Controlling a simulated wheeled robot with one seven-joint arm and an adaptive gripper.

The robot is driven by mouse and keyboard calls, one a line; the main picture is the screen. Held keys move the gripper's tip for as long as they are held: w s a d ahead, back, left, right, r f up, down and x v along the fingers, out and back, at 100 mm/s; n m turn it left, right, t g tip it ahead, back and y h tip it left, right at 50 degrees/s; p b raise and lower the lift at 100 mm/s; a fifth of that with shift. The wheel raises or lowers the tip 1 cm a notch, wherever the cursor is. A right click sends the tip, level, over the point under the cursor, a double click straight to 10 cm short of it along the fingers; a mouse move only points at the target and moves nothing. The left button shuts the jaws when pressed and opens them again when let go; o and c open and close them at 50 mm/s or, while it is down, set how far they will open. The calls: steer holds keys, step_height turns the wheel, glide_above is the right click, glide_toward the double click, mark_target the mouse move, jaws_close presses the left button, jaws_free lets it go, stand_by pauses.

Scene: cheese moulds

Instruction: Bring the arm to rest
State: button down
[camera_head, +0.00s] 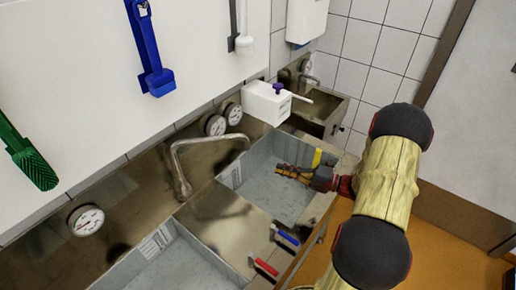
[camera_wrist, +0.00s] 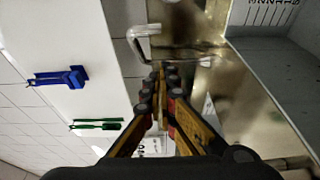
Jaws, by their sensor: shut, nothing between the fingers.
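My gripper (camera_head: 282,171) is at the end of my arm, which reaches from the right over the right-hand sink basin (camera_head: 262,160). Its fingers are closed together and hold nothing. In the wrist view my gripper (camera_wrist: 160,70) points toward the curved metal tap (camera_wrist: 146,32), with the fingertips together. The tap (camera_head: 180,150) stands left of the gripper in the head view and looks apart from it. How high the gripper is above the basin is hard to tell.
A second basin (camera_head: 182,268) lies at lower left. Red (camera_head: 264,267) and blue (camera_head: 286,236) handles sit on the front edge. A white box (camera_head: 266,103) stands behind. A blue brush (camera_head: 150,50) and green brush (camera_head: 30,160) hang on the wall. Orange floor (camera_head: 440,250) is right.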

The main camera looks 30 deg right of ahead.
steer(key=s+a+f+n+g, duration=0.5)
steer(key=s+a+f+n, duration=0.1)
steer(key=n, duration=0.5)
steer(key=s+a+r+n+g+h+b, duration=0.1)
steer(key=s+a+n+g, duration=0.3)
steer(key=n, duration=0.4)
steer(key=s+a+n+g+h+b, duration=0.1)
steer(key=s+a+n+g+h, duration=0.15)
steer(key=s+n+g, duration=0.4)
steer(key=s+a+r+n+t+h+b, duration=0.1)
steer(key=a+r+n+t+h+b, duration=0.1)
steer(key=a+r+n, duration=0.4)
steer(key=s+a+r+n+t+h+b, duration=0.2)
steer(key=r+n, duration=0.8)
steer(key=n, duration=0.5)
steer(key=a+t+h+b, duration=0.1)
steer(key=a+t+h, duration=0.1)
steer(key=a+h, duration=0.1)
steer(key=shift+a+t, duration=0.35)
steer(key=shift+a, duration=0.1)
